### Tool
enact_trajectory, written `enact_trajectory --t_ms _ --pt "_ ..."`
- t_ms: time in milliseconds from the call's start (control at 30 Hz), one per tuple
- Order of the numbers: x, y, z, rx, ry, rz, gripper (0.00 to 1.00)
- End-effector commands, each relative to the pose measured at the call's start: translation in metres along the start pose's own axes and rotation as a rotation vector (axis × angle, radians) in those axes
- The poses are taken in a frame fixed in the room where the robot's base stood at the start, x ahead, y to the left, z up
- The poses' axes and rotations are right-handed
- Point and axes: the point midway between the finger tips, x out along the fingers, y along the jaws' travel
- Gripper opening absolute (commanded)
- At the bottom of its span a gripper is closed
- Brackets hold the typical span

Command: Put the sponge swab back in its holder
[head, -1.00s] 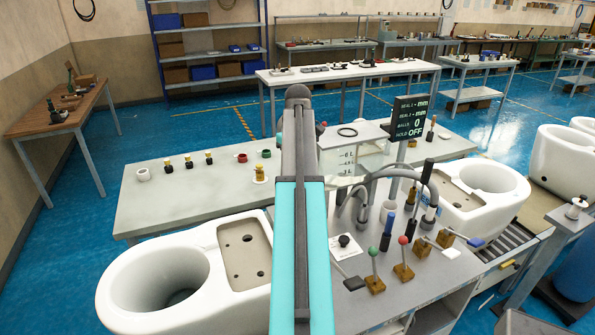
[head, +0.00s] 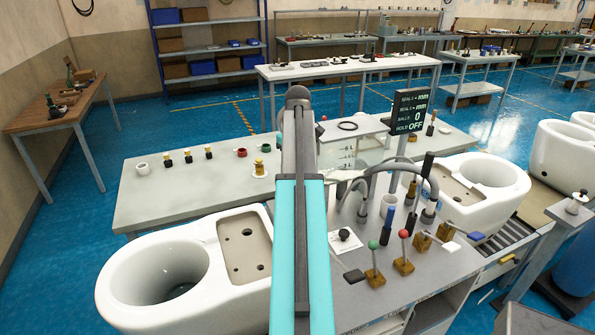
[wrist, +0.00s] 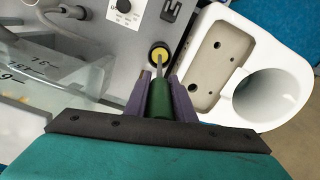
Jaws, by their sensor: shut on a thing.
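My gripper (wrist: 159,88) is shut on the green handle (wrist: 159,98) of the swab in the wrist view. The swab's thin shaft runs away from the fingers to a yellow round end (wrist: 158,54). A dark ring shows around that yellow end, over the grey bench top. I cannot tell whether the ring is the holder or whether the yellow end is inside it. In the head view my own arm hides the gripper and the swab.
A white toilet (wrist: 245,70) lies just right of the gripper in the wrist view, and a clear tank (wrist: 60,80) is at left. Curved hoses (head: 428,180), several levers (head: 403,250) and a display (head: 410,112) crowd the grey bench (head: 350,300).

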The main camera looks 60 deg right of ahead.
Motion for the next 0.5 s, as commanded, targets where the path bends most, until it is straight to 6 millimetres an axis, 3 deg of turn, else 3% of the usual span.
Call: enact_trajectory --t_ms 500 --pt "0.014 0.0 0.0 0.0 0.0 0.0 0.0"
